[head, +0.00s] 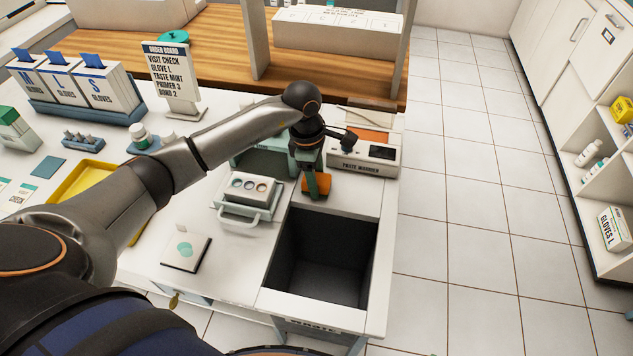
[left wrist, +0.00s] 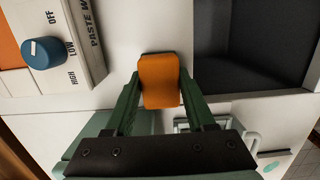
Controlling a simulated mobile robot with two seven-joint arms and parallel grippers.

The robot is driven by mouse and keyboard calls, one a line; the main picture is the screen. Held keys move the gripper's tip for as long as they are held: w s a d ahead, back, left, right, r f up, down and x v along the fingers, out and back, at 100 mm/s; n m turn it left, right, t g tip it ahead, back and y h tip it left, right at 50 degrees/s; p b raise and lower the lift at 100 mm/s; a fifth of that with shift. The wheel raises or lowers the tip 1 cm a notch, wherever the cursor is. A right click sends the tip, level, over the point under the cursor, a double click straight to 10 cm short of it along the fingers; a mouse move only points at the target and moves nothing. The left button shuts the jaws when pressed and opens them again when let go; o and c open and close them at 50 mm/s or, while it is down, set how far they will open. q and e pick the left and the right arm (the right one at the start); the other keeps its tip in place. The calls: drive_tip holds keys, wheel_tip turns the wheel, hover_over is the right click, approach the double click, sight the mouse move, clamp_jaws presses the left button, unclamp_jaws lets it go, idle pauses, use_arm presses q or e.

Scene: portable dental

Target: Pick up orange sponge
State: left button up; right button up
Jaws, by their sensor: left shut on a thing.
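The orange sponge (head: 316,187) is a small block between the fingers of my left gripper (head: 313,180) in the head view, just behind the square bin opening. In the left wrist view the sponge (left wrist: 160,80) sits between the two green fingertips of my left gripper (left wrist: 160,95), which are shut on it. White counter surface shows around the sponge. I cannot tell whether it touches the counter. My right gripper is in neither view.
A dark bin opening (head: 322,258) lies in front of the sponge. The paste warmer (head: 362,158) stands behind and to the right. A case with a handle (head: 246,196) stands to the left. A yellow tray (head: 82,180) is farther left.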

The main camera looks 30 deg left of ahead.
use_arm(q)
clamp_jaws()
drive_tip(key=shift+r, duration=0.1)
drive_tip(key=shift+r, duration=0.6)
drive_tip(key=s+a+r+b, duration=0.2)
drive_tip(key=s+a+r, duration=0.7)
drive_tip(key=s+r, duration=0.1)
drive_tip(key=shift+a+r, duration=0.3)
drive_tip(key=shift+r, duration=0.5)
drive_tip(key=shift+s, duration=0.1)
drive_tip(key=shift+o, duration=0.4)
unclamp_jaws()
drive_tip(key=c, duration=0.6)
